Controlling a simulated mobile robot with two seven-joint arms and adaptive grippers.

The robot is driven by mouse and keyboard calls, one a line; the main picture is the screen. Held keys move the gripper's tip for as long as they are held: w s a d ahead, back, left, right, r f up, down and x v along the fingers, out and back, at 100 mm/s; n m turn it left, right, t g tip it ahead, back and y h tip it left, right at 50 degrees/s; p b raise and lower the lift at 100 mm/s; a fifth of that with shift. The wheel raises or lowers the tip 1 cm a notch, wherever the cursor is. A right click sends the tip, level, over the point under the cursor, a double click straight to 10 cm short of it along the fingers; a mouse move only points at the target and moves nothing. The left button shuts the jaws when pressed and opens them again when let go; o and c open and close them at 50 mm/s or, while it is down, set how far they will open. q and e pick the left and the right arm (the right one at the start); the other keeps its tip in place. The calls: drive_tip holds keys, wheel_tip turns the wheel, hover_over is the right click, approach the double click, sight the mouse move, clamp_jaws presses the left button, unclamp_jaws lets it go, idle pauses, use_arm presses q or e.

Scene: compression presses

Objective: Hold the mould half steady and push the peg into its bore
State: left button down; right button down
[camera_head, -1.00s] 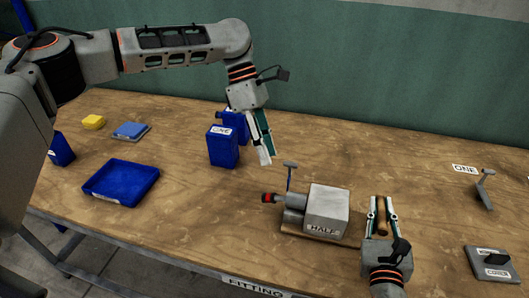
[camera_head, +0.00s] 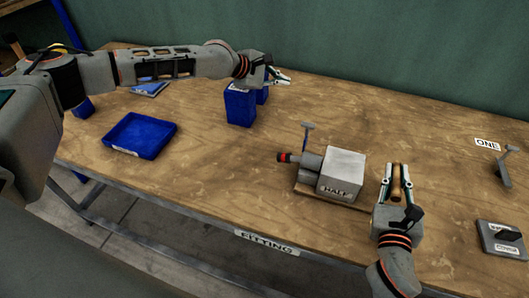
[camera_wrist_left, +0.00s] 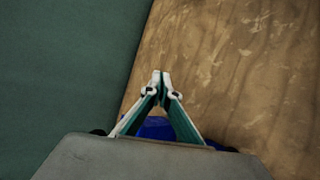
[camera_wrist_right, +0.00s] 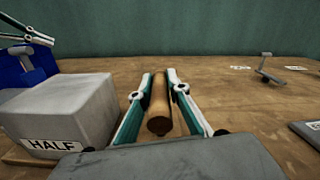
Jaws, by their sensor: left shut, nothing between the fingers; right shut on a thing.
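The mould half (camera_head: 343,170) is a grey block labelled HALF on a thin wooden board at the middle of the bench. It also shows at the left of the right wrist view (camera_wrist_right: 65,108). A grey cylinder with a red and black end (camera_head: 300,160) adjoins its left side. My right gripper (camera_head: 397,170) is right of the block, shut on a brown wooden cylinder (camera_wrist_right: 159,108), which looks like the peg. The bore is not visible. My left gripper (camera_head: 285,80) is shut and empty beyond the block, near the blue containers; its tips meet in the left wrist view (camera_wrist_left: 161,78).
A blue container (camera_head: 240,107) stands behind the block, with another behind it. A blue tray (camera_head: 140,136) lies at left. An upright T-shaped lever (camera_head: 306,136) stands by the grey cylinder. A grey bracket (camera_head: 506,166) and a labelled plate (camera_head: 502,240) are at right.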

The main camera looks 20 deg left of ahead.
use_arm(q)
drive_tip(key=s+f+m+g+h, duration=0.1)
drive_tip(key=s+f+m+h, duration=0.1)
drive_tip(key=s+m, duration=0.3)
drive_tip(key=s+a+f+m+g+h, duration=0.1)
drive_tip(key=s+f+m+h, duration=0.2)
drive_tip(key=s, duration=0.9)
drive_tip(key=s+a+f+m+g+h, duration=0.1)
drive_tip(key=s+f+m+g+h, duration=0.1)
drive_tip(key=s+m+h, duration=0.3)
drive_tip(key=shift+s+a+f+m+h, duration=0.15)
drive_tip(key=shift+s+m, duration=0.15)
drive_tip(key=shift+s, duration=0.35)
drive_tip(key=shift+s+m+h, duration=0.1)
drive_tip(key=shift+s+m, duration=0.2)
drive_tip(key=shift+s, duration=0.4)
drive_tip(key=shift+s+a+f+m+h, duration=0.15)
drive_tip(key=shift+s+m, duration=0.15)
drive_tip(key=shift+s, duration=0.35)
drive_tip(key=shift+s+d, duration=0.2)
drive_tip(key=shift+s, duration=0.1)
drive_tip(key=shift+x, duration=2.9)
drive_tip(key=shift+s+d+r, duration=0.1)
drive_tip(key=shift+d, duration=0.65)
drive_tip(key=shift+a, duration=0.1)
drive_tip(key=shift+a, duration=1.5)
wheel_tip(320, 180, up, 10)
